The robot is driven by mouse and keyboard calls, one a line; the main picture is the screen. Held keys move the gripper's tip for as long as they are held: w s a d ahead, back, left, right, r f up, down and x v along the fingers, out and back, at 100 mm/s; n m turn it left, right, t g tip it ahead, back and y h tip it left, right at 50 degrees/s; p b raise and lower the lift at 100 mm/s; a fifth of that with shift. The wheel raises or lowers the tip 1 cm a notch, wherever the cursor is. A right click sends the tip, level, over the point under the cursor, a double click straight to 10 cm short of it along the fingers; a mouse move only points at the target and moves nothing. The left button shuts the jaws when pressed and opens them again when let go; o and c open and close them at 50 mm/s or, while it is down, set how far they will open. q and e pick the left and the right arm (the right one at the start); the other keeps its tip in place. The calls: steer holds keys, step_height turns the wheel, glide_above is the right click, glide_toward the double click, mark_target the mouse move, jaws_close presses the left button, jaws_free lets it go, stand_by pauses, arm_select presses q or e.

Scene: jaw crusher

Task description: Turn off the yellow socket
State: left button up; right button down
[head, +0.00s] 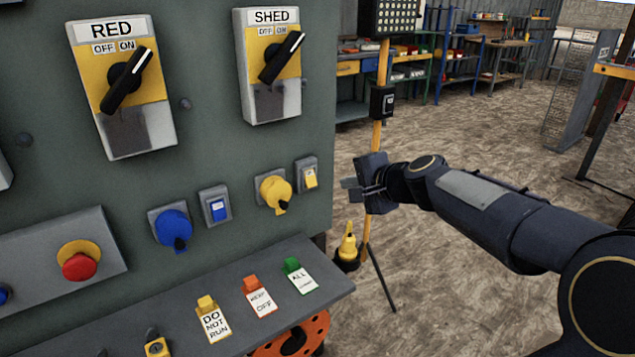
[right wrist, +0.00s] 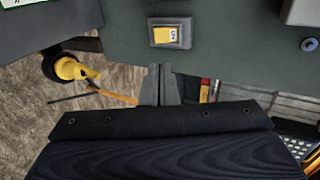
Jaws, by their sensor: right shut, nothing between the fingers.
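The yellow socket (head: 274,192) is a round yellow fitting on a grey plate, low on the right side of the green panel. Just to its right is a small grey box with a yellow rocker switch (head: 310,177). This switch also shows at the top middle of the right wrist view (right wrist: 166,36), with small lettering that is hard to read. My right gripper (head: 357,187) is shut and empty, to the right of the switch and apart from it in the head view. Its fingers (right wrist: 158,86) point toward the panel just below the switch in the wrist view. My left gripper is out of view.
A blue socket (head: 173,228) and blue switch (head: 218,209) sit left of the yellow pair. RED (head: 122,85) and SHED (head: 269,65) rotary switches are above. A sloped ledge (head: 335,287) with tags juts out below. A yellow post (head: 379,130) stands behind my gripper.

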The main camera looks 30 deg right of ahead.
mark_target(311, 183)
steer(key=p+x, duration=0.2)
steer(key=x, duration=1.1)
steer(key=shift+w+a+f, duration=0.1)
steer(key=shift+w, duration=0.1)
